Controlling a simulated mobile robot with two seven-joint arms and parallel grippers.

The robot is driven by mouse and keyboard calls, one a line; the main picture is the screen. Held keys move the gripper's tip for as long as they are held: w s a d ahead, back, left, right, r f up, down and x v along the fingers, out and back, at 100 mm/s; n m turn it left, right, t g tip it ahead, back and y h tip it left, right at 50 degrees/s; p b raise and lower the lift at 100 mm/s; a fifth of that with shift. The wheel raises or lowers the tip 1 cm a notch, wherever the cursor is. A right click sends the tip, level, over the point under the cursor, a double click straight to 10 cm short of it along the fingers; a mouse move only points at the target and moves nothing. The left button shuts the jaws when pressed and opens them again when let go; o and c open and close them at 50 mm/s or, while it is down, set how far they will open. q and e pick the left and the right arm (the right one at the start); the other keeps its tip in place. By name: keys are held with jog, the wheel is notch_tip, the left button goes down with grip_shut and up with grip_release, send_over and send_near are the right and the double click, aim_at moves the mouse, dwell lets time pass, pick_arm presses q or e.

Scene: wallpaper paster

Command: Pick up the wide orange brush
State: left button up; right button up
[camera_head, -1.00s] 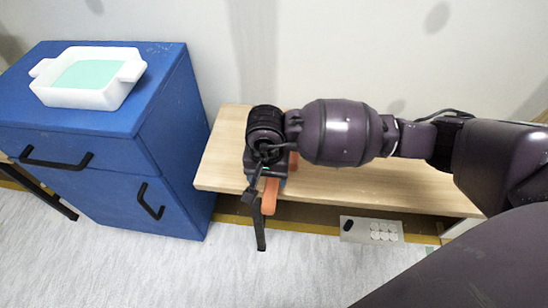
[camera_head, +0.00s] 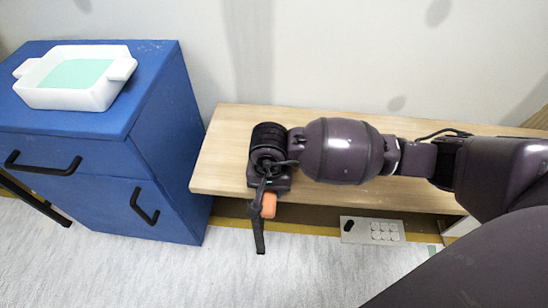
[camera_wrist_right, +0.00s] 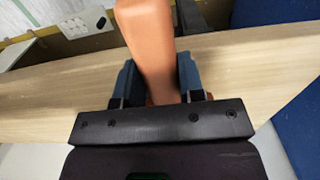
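The orange brush (camera_head: 268,207) shows in the head view as a short orange piece below my right gripper (camera_head: 268,192), near the front edge of the wooden bench. In the right wrist view a broad orange part of the brush (camera_wrist_right: 150,45) runs up from between the two blue-grey fingers of my right gripper (camera_wrist_right: 157,82). The fingers lie close against both sides of it, so the gripper looks shut on the brush. The rest of the brush is hidden by the gripper. My left gripper is not in view.
The wooden bench (camera_head: 225,150) is otherwise bare. A blue cabinet (camera_head: 165,125) with black handles stands left of it, with a white tray (camera_head: 65,98) holding something pale green on top.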

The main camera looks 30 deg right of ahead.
jog(key=shift+c, duration=1.3)
jog(key=shift+r, duration=0.1)
jog(key=shift+r, duration=0.2)
jog(key=r+p, duration=0.1)
jog(key=r, duration=0.3)
jog(key=shift+w+r+p, duration=0.2)
jog(key=shift+r+p, duration=0.1)
jog(key=shift+p, duration=0.05)
pick_arm(q)
jog(key=p, duration=0.1)
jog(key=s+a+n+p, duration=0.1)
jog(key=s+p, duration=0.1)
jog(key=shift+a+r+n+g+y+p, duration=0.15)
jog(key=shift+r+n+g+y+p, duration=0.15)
jog(key=shift+p, duration=0.1)
pick_arm(e)
notch_tip(320, 180, up, 15)
jog(key=shift+s, duration=0.2)
jog(key=shift+f, duration=0.1)
